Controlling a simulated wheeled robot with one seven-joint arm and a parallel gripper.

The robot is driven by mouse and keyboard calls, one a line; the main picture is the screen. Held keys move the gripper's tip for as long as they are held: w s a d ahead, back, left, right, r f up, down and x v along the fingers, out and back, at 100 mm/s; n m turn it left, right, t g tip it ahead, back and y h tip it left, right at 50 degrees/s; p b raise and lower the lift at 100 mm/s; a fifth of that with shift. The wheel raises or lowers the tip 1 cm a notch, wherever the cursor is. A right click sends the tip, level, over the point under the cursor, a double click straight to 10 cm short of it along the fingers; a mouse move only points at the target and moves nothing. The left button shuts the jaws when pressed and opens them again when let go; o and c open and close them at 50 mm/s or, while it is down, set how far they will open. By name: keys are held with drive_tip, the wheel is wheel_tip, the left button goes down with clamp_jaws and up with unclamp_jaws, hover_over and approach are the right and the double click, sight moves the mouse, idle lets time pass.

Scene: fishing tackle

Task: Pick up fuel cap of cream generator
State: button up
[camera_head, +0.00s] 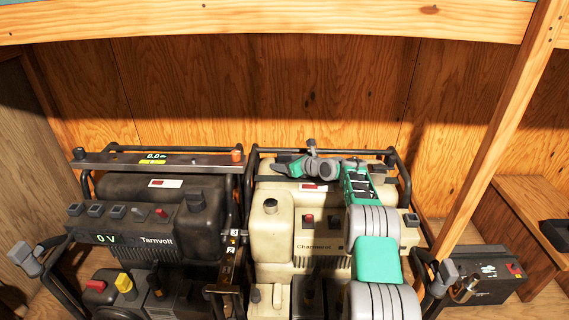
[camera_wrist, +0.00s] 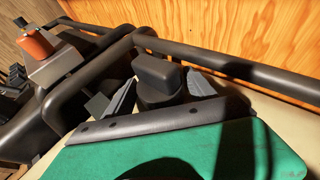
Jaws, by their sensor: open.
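The cream generator (camera_head: 308,228), marked Charmerot, stands right of the dark one in the head view. My gripper (camera_head: 283,168) is over its back left top, reaching left, near the frame corner. In the wrist view a dark cap (camera_wrist: 155,72) with a raised grip tab stands between the two open fingers of my gripper (camera_wrist: 160,85). In the head view my gripper seems to cover this spot. Another dark round cap (camera_head: 270,205) sits on the cream housing further forward.
A black tube rail (camera_wrist: 215,62) runs close behind the cap, by the wooden wall. The dark Tarnvolt generator (camera_head: 155,240) stands close on the left, with an orange knob (camera_head: 237,156) near the rail. A wooden post (camera_head: 495,135) and a battery (camera_head: 487,275) are at right.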

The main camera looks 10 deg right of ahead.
drive_tip(key=shift+c, duration=0.5)
drive_tip(key=c, duration=1)
